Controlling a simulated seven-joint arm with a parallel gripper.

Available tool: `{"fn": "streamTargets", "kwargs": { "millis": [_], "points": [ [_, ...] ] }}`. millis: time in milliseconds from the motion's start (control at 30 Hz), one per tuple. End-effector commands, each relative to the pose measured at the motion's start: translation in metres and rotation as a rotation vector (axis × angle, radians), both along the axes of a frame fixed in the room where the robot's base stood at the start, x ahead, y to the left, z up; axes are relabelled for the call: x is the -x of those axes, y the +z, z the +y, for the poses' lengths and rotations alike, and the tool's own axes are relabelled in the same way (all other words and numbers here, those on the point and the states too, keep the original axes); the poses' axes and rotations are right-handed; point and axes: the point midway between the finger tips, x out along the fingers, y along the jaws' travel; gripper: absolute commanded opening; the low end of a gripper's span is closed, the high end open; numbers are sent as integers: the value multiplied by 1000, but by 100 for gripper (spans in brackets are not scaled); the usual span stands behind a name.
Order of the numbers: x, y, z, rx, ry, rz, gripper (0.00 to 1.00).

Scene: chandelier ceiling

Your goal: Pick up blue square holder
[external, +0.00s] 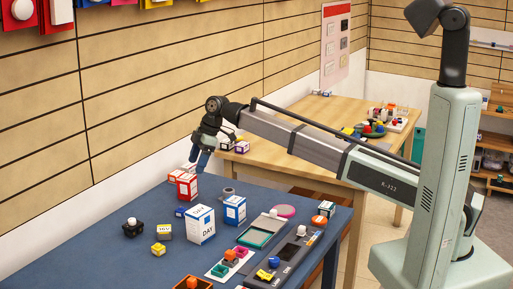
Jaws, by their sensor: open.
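My gripper (196,163) hangs over the back left of the blue table, fingers pointing down, above and beside the red-and-white boxes (187,187). It is open, and I see nothing held in it. Which thing is the blue square holder is not clear at this size. A small blue block (180,212) sits left of the tall white-and-blue box (201,225). Another blue-and-white box (235,209) stands to the right of it. A flat teal square tray (254,238) lies further right. All are on the table, apart from the gripper.
A black block (132,229), a yellow block (158,248) and a white-topped block (165,232) stand at the left. A grey panel (287,259) and a card with coloured blocks (219,270) lie front right. The blue table (85,255) is bare at front left.

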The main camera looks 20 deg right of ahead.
Motion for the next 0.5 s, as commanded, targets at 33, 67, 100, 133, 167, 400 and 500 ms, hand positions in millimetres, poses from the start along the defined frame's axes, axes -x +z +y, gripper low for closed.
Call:
{"fn": "streamTargets", "kwargs": {
  "millis": [33,67,100,133,167,400,500],
  "points": [
    [19,-1,9,1,43,24,74],
    [28,-1,13,1,65,37,74],
    [37,-2,17,1,87,50,74],
    [42,-2,20,1,101,59,74],
    [47,-2,22,1,113,66,74],
    [57,-24,33,1,136,80,74],
    [59,-40,40,2,135,81,74]
  ]
}}
